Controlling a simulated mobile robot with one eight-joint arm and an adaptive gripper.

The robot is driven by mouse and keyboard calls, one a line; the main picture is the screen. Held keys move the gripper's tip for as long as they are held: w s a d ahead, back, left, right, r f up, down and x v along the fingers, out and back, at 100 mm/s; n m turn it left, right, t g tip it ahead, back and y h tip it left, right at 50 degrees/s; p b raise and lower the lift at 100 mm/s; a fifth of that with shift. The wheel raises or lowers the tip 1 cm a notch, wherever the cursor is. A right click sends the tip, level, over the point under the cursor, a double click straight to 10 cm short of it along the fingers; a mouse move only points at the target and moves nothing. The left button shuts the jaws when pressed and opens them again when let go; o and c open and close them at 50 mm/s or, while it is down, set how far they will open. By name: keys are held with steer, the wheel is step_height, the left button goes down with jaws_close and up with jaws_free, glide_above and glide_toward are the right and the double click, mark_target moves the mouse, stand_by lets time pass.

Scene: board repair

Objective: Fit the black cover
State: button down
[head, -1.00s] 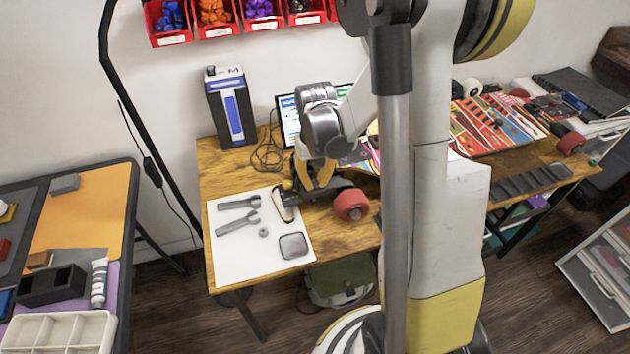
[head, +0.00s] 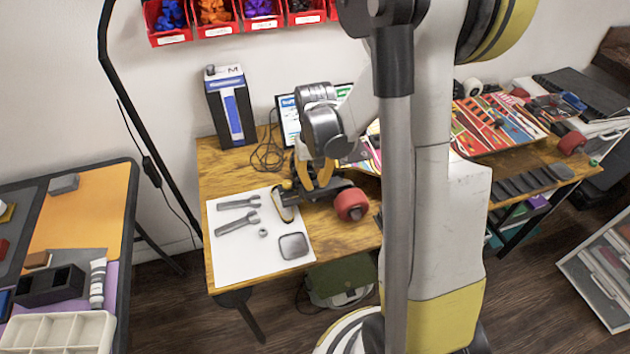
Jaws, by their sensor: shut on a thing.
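My gripper (head: 314,182) has yellow fingers pointing down over the back right of the white sheet, above the skateboard truck. It is shut on a dark piece at its fingertips, most likely the black cover; its outline merges with the dark metal of the truck. The truck has one red wheel (head: 351,204) in plain sight at its right. A dark, tan-edged part (head: 285,206) lies at the left of the truck, at the edge of the sheet. I cannot tell whether the held piece touches the truck.
Two grey wrenches (head: 238,223), a small nut (head: 263,232) and a dark grey square dish (head: 293,246) lie on the white sheet (head: 232,264). A blue-and-black box (head: 231,106) and a screen (head: 289,120) stand behind. The wooden table (head: 222,165) is bare at its back left.

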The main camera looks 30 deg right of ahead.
steer(key=c, duration=1.4)
jaws_free()
steer(key=shift+r, duration=0.1)
steer(key=shift+c, duration=0.3)
steer(key=shift+r+p, duration=2.7)
steer(key=shift+r, duration=1)
